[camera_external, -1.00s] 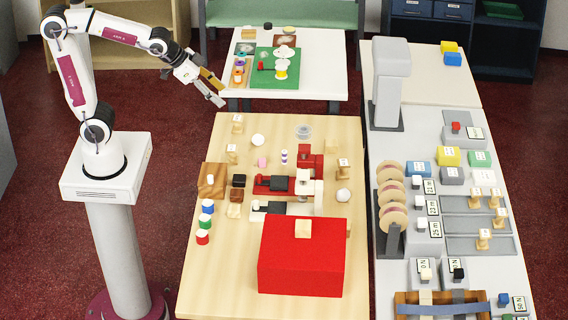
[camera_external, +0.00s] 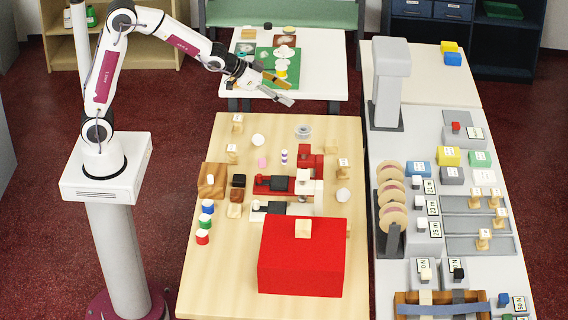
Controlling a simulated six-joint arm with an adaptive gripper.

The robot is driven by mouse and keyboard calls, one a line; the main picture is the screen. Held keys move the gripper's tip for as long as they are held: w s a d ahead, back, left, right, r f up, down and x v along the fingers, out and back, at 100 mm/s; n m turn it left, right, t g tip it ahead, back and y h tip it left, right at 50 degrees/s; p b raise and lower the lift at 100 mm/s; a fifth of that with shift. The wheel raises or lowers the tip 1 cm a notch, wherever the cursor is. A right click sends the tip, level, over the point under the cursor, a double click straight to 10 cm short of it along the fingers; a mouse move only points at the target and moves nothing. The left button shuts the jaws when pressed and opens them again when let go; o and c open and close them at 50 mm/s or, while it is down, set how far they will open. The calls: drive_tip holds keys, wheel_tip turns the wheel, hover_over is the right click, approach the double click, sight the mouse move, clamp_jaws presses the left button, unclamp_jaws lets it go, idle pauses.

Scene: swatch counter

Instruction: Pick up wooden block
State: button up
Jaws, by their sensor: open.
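My gripper (camera_external: 287,92) is open and empty, with its two fingers spread apart. It is in the air and overlaps the near edge of the white table at the back in the picture. Several wooden pieces could be the wooden block. A pale block (camera_external: 303,229) sits on top of the red box (camera_external: 300,268). A small brown block (camera_external: 235,210) is at the left of that table. My gripper is apart from all of these.
A red and white apparatus (camera_external: 311,162) stands mid-table. A brown board (camera_external: 212,180) and colored spools (camera_external: 203,237) are at the left. The grey counter (camera_external: 384,278) on the right is crowded with a column and reels. The front left of the wooden table is clear.

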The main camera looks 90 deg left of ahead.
drive_tip(key=w+a+f+t, duration=0.1)
drive_tip(key=w+a+f, duration=0.3)
drive_tip(key=w+f, duration=0.3)
drive_tip(key=t+h, duration=0.2)
hover_over(330, 142)
drive_tip(key=s, duration=0.4)
wheel_tip(330, 142, down, 10)
drive_tip(key=r, duration=0.1)
drive_tip(key=shift+w+d+f, duration=0.1)
drive_tip(key=shift+w+f, duration=0.05)
drive_tip(key=shift+f, duration=0.1)
drive_tip(key=shift+f, duration=0.1)
drive_tip(key=shift+f, duration=1.7)
drive_tip(key=shift+f, duration=0.15)
drive_tip(key=shift+f, duration=1.5)
drive_tip(key=shift+x, duration=1.5)
drive_tip(key=shift+f, duration=0.1)
